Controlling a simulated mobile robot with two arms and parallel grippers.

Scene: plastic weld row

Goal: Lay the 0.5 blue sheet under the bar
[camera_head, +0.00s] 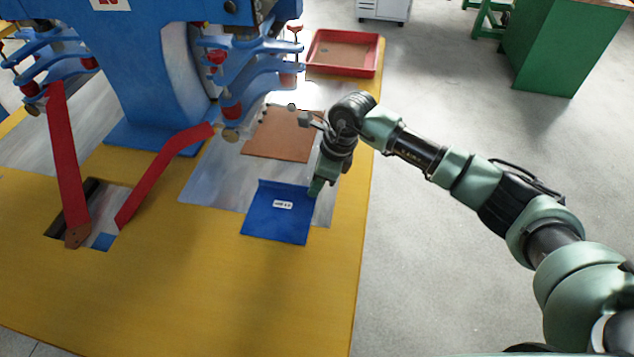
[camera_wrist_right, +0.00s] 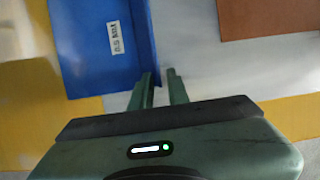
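The blue sheet (camera_head: 262,224) with a small white label lies flat at the front of the grey metal plate, partly over the yellow table, its far edge slightly raised. It also shows at upper left in the right wrist view (camera_wrist_right: 85,62). My right gripper (camera_head: 316,190) points down at the sheet's right edge. In the wrist view its two fingers (camera_wrist_right: 161,78) stand a narrow gap apart, with grey plate between them and the sheet's edge beside the left finger. Whether they touch the sheet is unclear. The bar is not clearly distinguishable on the blue machine (camera_head: 160,65). My left gripper is out of view.
A brown sheet (camera_head: 283,140) lies on the grey plate (camera_head: 215,190) behind the blue one. A red tray (camera_head: 313,63) stands at the back right. Red pedal arms (camera_head: 160,170) reach down at left. The front of the yellow table (camera_head: 220,290) is clear.

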